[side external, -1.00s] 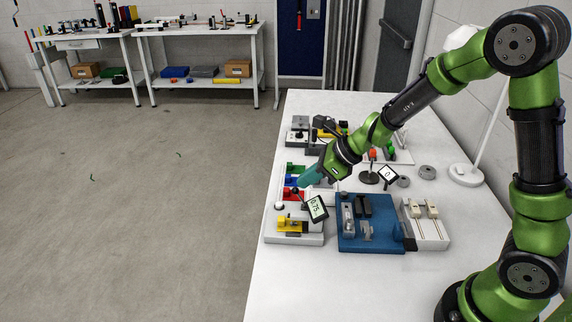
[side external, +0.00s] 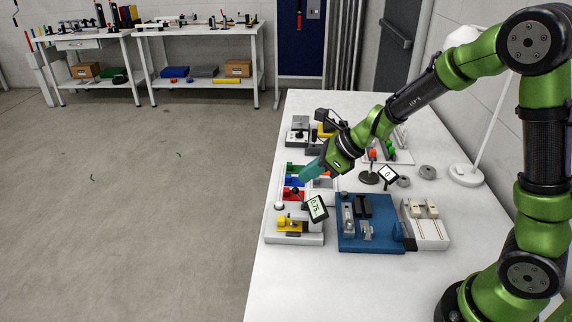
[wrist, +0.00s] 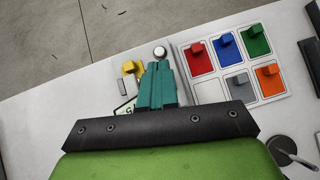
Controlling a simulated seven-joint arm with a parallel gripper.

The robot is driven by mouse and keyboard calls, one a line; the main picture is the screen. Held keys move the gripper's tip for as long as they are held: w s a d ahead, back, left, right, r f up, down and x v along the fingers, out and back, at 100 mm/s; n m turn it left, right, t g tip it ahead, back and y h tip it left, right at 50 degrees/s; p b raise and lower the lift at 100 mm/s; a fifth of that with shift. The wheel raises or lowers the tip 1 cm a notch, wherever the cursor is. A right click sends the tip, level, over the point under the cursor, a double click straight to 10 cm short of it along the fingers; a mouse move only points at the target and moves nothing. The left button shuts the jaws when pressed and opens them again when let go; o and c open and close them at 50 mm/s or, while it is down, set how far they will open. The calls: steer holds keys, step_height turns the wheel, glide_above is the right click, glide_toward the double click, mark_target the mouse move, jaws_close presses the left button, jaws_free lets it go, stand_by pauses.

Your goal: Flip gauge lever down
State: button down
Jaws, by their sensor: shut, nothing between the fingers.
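The gauge's small display (side external: 317,208) reads 0.75 and stands tilted above a pale base (side external: 300,239) with a yellow block (side external: 288,223). A dark round knob (side external: 296,190) shows just above and left of the display; I cannot tell whether it is the lever's end. A pale ball (side external: 279,206) sits at the base's left, and also shows just beyond my fingertips in the wrist view (wrist: 160,52). My gripper (side external: 305,180) is shut and empty, its teal fingers angled down above the knob. In the wrist view, the fingers (wrist: 158,68) partly hide the display (wrist: 125,110).
A tray (wrist: 205,92) with red, blue, green and orange blocks lies close to the right of the fingers in the wrist view. A blue fixture (side external: 372,240) and a pale slider box (side external: 430,235) stand right of the gauge. The table's near part is clear.

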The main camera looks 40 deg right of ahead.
step_height(320, 180, up, 13)
steer(key=a, duration=0.2)
steer(key=shift+s, duration=0.3)
steer(key=s+d+n+h, duration=0.2)
steer(key=s+n+h, duration=0.1)
steer(key=s+n, duration=1.7)
steer(key=n, duration=0.4)
steer(key=shift+n, duration=0.4)
steer(key=shift+f, duration=0.1)
